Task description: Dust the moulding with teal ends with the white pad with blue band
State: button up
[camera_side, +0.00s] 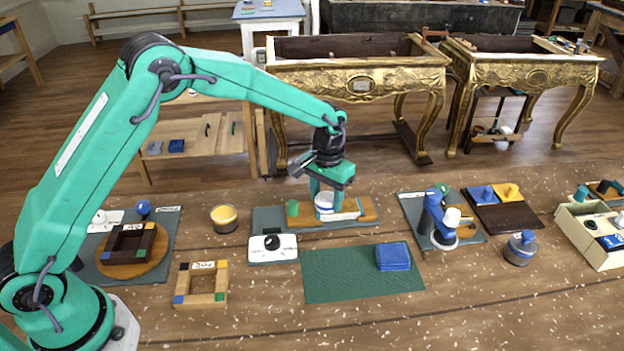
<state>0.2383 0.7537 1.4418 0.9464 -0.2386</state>
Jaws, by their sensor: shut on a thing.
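My gripper (325,194) points down over the grey mat in the middle of the bench and is shut on the white pad with blue band (324,205). The pad is low over a wooden moulding (365,209) and looks in contact with it, though the contact is partly hidden. The moulding lies across the mat with a pale strip along its front. A green or teal piece (293,208) shows at its left end. The colour of its right end is hard to tell.
A white box with a black knob (288,255) stands just in front. A green mat (335,285) bears a folded blue cloth (393,256). A yellow-topped jar (224,218) is at left. A blue tool (433,215) stands at right. Bare bench lies at front right.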

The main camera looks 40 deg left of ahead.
aim_at(355, 206)
jog(key=shift+s+a, duration=0.45)
jog(key=shift+w+d, duration=2.9)
jog(key=shift+d, duration=0.05)
jog(key=shift+w+d+r, duration=0.1)
jog(key=shift+w+r, duration=0.05)
notch_tip(355, 206, up, 7)
jog(key=shift+r, duration=0.2)
